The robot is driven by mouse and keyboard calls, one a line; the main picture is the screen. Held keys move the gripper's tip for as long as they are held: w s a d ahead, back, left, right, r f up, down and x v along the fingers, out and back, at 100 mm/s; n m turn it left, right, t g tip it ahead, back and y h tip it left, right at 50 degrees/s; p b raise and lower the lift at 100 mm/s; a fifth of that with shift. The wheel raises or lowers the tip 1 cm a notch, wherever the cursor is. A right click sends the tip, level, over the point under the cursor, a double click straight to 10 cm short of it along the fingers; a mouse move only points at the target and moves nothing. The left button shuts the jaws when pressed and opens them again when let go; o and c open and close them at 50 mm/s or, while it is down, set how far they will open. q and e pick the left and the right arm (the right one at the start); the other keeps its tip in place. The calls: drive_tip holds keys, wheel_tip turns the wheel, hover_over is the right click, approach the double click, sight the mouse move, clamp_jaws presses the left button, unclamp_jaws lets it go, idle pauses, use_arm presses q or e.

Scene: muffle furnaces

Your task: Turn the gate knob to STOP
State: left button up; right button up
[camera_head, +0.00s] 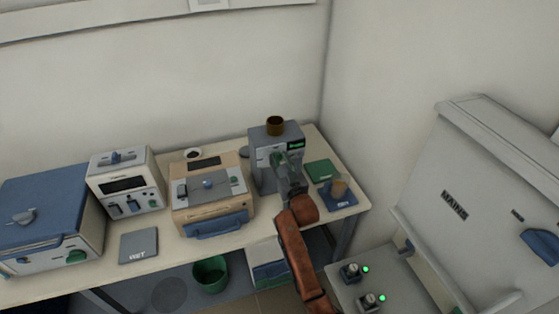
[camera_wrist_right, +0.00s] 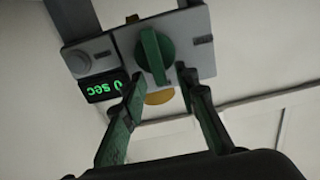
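A grey upright device (camera_head: 262,148) stands on the bench with a brown cup (camera_head: 275,126) on top and a green-lit display on its front. In the right wrist view, a green bar-shaped knob (camera_wrist_right: 153,55) sits on the device's grey front plate, its bar roughly upright in the picture. Its markings are unreadable. My right gripper (camera_wrist_right: 160,80) is open, its green-padded fingertips apart near the lower end of the knob, one to each side. I cannot tell whether they touch it. In the head view this gripper (camera_head: 281,160) is at the device's front. My left gripper is out of view.
Left of the device stand a beige box (camera_head: 208,213), a white instrument (camera_head: 127,184) and a blue-topped box (camera_head: 45,215). A green pad (camera_head: 321,171) and a blue mat (camera_head: 338,200) with a tan cup lie right.

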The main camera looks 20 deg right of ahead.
drive_tip(key=shift+c, duration=0.3)
clamp_jaws()
idle(0.3)
drive_tip(key=shift+a+r+n+p, duration=0.1)
drive_tip(key=shift+a+n+p, duration=0.15)
drive_tip(key=shift+n+p, duration=0.85)
drive_tip(key=f+n, duration=0.1)
drive_tip(key=n, duration=0.4)
drive_tip(key=a+f+n, duration=0.1)
drive_tip(key=n, duration=0.4)
drive_tip(key=a+n, duration=0.1)
drive_tip(key=n, duration=0.4)
drive_tip(key=shift+s+f+n+p, duration=0.1)
drive_tip(key=shift+f+n+p, duration=0.2)
drive_tip(key=shift+f+p, duration=0.1)
